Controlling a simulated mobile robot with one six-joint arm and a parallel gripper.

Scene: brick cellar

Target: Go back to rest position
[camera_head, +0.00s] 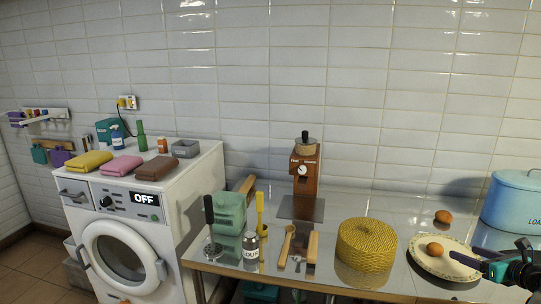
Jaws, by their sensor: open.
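My gripper (470,266) is at the lower right edge, dark with teal parts, pointing left. It is open, with nothing seen between its fingers. It overlaps the right side of a cream plate (428,265) with a patterned rim. A brown egg (435,249) lies on the plate, left of my fingertips and apart from them. The rest of my arm is mostly cut off by the frame's edge.
A washing machine (145,220) stands left. The table's front edge is below.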

